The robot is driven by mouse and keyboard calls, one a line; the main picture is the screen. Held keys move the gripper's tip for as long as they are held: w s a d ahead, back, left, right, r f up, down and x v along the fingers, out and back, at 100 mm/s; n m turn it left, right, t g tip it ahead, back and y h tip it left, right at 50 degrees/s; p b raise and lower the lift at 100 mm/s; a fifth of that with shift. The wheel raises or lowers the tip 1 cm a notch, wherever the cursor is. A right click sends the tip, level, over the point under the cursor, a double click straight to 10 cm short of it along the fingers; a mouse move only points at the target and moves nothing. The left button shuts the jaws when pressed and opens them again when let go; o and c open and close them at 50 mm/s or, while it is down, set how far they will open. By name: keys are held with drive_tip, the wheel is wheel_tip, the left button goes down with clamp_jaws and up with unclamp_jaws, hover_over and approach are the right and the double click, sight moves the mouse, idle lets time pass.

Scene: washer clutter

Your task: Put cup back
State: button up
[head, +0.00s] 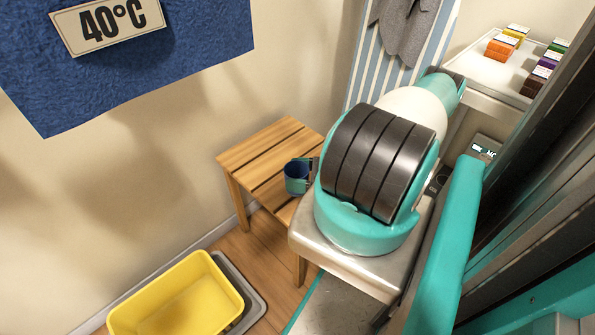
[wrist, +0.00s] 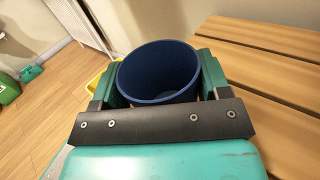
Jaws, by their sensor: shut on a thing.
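A dark blue cup (head: 297,177) shows in the head view at the right part of a slatted wooden table (head: 262,150). In the wrist view the cup (wrist: 157,73) stands upright with its open mouth toward the camera, and its inside looks empty. My gripper (wrist: 157,88) is shut on the cup, with one green finger on each side of it. In the head view my gripper (head: 300,178) is partly hidden behind my arm. The cup is over or on the tabletop; I cannot tell whether its base touches the slats.
A yellow tub (head: 180,300) stands on the floor left of the table, on a grey base (head: 250,295). A white shelf (head: 490,72) at the back right holds several small coloured boxes (head: 502,47). A blue cloth with a "40°C" sign (head: 108,22) hangs at upper left. The table's left part is clear.

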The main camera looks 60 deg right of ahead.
drive_tip(key=shift+f+b, duration=0.35)
drive_tip(key=shift+f, duration=0.5)
drive_tip(key=shift+f+b, duration=0.55)
drive_tip(key=shift+f, duration=0.05)
drive_tip(key=o, duration=1.1)
drive_tip(key=shift+s, duration=0.1)
drive_tip(key=v, duration=0.7)
drive_tip(key=shift+s+d, duration=0.1)
drive_tip(key=shift+d, duration=0.05)
drive_tip(key=shift+r, duration=0.15)
